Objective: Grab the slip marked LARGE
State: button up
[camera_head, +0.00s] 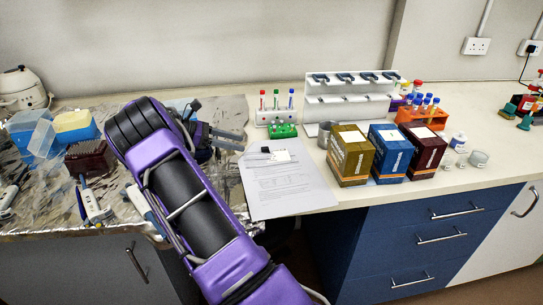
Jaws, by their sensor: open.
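Several small white slips are in view, but any lettering on them is too small to read, so I cannot tell which is marked LARGE. One slip (281,156) lies at the top of the printed sheet. Others lie on top of the olive box (352,160), the blue box (389,160) and the dark red box (425,155). My gripper (243,140) is open, its two grey fingers pointing right, to the left of the green block and above the sheet's upper left. I see nothing between the fingers. My purple arm hides part of the bench.
The printed sheet (290,190) lies near the bench's front edge. A green block (283,130), a white tube rack (264,117) and a white pipette stand (347,100) are behind it. An orange tube rack (421,119) and small glassware stand right. Tip boxes and pipettes crowd the left.

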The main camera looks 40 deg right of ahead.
aim_at(262, 148)
jog(key=x, duration=0.7)
jog(key=shift+d+f, duration=0.25)
jog(key=shift+d, duration=0.15)
grip_shut()
